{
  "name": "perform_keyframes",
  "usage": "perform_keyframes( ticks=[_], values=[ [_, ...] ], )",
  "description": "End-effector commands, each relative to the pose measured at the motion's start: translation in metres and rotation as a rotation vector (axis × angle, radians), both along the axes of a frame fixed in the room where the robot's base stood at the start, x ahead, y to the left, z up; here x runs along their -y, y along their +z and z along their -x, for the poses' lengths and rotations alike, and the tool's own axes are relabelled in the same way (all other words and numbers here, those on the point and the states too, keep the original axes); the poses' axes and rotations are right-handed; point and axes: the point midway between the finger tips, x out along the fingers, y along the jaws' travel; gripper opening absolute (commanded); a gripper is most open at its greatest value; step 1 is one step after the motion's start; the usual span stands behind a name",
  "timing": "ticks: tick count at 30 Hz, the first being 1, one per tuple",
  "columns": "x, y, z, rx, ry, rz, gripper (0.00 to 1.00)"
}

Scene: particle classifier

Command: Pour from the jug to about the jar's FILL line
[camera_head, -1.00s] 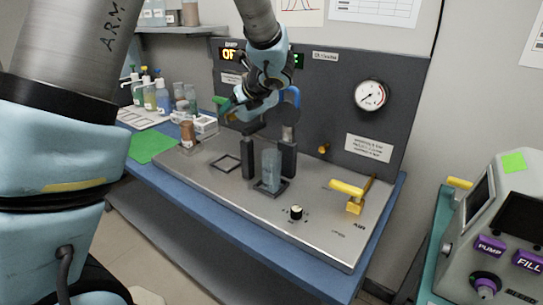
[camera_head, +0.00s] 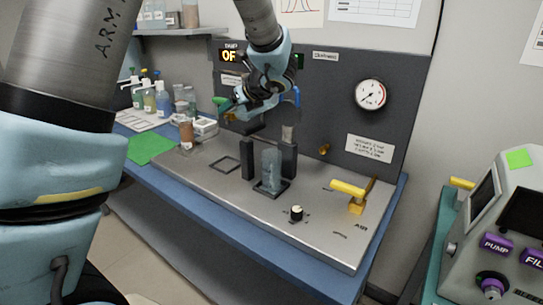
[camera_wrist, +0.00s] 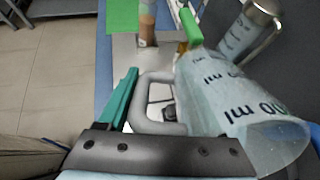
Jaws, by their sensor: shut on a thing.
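My gripper (camera_wrist: 155,112) is shut on the grey looped handle of the clear jug (camera_wrist: 240,105). In the wrist view the jug has dark "ml" markings and leans with its wide end toward the lower right. In the head view my gripper (camera_head: 258,108) is high in front of the dark panel, and the jug is mostly hidden by it. The jar (camera_head: 270,170) is a translucent blue-grey upright vessel on the metal bench, below and apart from my gripper. Its FILL line and any liquid level are too small to tell.
Two dark posts (camera_head: 247,160) stand close to the jar. A green-handled brass valve (camera_wrist: 190,35) is near the jug. A yellow lever (camera_head: 347,188) and black knob (camera_head: 297,213) are to the right. A brown cup (camera_head: 187,134) and green mat (camera_head: 152,147) are left.

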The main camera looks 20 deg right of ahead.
Motion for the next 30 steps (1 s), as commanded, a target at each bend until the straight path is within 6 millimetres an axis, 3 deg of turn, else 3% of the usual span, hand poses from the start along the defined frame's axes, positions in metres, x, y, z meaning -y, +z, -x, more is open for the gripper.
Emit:
perform_keyframes(
  ticks=[30],
  values=[
    [0.0004, -0.0006, -0.0004, 0.061, 0.000, -0.013, 0.00]
  ],
)
